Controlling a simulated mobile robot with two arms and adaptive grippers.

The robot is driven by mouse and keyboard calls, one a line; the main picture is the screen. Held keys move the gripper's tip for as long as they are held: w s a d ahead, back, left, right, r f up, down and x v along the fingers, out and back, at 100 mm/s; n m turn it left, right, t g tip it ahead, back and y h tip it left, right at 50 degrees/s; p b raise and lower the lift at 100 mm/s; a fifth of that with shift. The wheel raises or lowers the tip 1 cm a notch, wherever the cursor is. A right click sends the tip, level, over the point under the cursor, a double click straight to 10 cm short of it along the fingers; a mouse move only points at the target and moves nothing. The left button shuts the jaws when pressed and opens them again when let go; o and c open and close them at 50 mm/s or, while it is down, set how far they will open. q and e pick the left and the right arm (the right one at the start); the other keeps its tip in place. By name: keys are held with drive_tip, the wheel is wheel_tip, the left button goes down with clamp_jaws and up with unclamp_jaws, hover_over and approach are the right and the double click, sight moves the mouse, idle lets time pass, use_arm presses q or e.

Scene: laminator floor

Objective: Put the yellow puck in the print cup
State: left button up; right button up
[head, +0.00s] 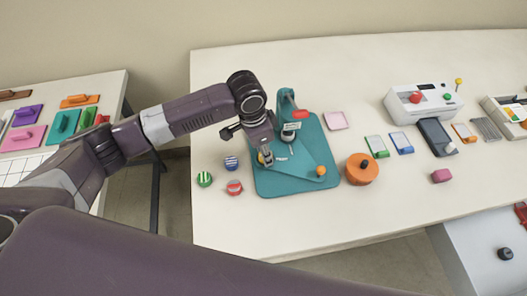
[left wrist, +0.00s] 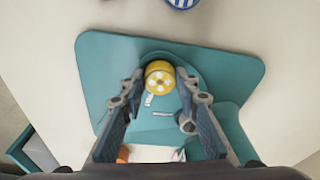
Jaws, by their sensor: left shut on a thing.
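The yellow puck (left wrist: 159,77), with white spots on its face, is between the fingertips of my left gripper (left wrist: 160,88) in the left wrist view. In the head view, my left gripper (head: 265,158) is shut on it over the left part of the teal press's base (head: 290,184). The puck is mostly hidden there. A round teal part (left wrist: 190,62), perhaps the print cup, lies right around or under the puck in the wrist view. I cannot tell whether the puck touches it. My right gripper is not in view.
Striped green (head: 204,179), blue (head: 231,163) and red (head: 234,187) pucks lie left of the press. The press column (head: 286,105) stands close to my left gripper.

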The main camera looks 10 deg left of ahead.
use_arm(q)
drive_tip(key=o, duration=1)
drive_tip(key=shift+s+f, duration=0.35)
drive_tip(key=shift+f, duration=0.3)
drive_tip(key=shift+o, duration=0.3)
drive_tip(key=shift+w+f, duration=0.15)
drive_tip(key=shift+w, duration=0.05)
drive_tip(key=shift+r, duration=0.45)
wheel_tip(320, 180, up, 13)
drive_tip(key=a+b, duration=0.1)
drive_tip(key=shift+s+a, duration=0.25)
drive_tip(key=shift+s, duration=0.1)
drive_tip(key=shift+f, duration=0.1)
